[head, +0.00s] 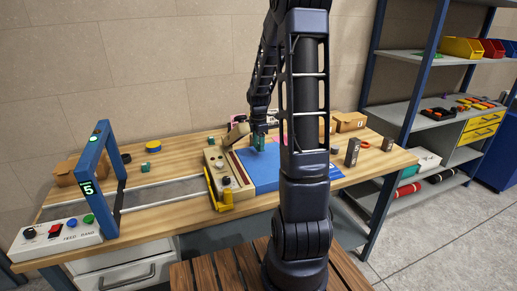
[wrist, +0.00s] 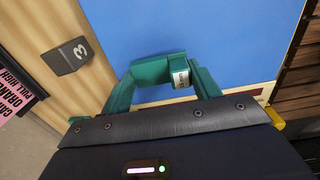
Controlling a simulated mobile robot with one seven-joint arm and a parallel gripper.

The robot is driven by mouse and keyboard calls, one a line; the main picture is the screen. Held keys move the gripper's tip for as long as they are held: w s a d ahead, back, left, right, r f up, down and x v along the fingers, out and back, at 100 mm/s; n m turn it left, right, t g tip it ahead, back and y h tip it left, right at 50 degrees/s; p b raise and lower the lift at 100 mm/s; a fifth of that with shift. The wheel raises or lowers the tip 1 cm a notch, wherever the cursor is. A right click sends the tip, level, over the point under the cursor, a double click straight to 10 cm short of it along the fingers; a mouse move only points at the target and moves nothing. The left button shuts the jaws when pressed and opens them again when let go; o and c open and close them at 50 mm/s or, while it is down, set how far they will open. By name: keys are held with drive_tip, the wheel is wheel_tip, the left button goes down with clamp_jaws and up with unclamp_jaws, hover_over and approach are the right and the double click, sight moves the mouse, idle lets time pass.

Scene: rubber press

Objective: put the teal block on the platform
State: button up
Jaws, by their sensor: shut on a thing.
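My gripper (head: 259,139) is over the far left part of a flat blue surface (head: 262,177) on the workbench. In the wrist view its two teal fingers (wrist: 163,82) are shut on a teal block (wrist: 154,69) with a small pale label at one end. The block lies across between the fingers, above the blue surface (wrist: 210,30); I cannot tell whether it touches. In the head view the block is hard to separate from the fingers. No thing is clearly marked as the platform.
A control box (head: 227,175) with a yellow part stands left of the blue surface. Further left are feed rails (head: 165,192) and a blue frame (head: 93,180). A dark block marked 3 (wrist: 67,56) stands beside the blue surface.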

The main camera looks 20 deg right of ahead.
sight(258, 147)
drive_tip(key=shift+f, duration=1.65)
drive_tip(key=shift+f, duration=0.1)
drive_tip(key=o, duration=1.2)
drive_tip(key=shift+c, duration=0.2)
wheel_tip(258, 147, up, 12)
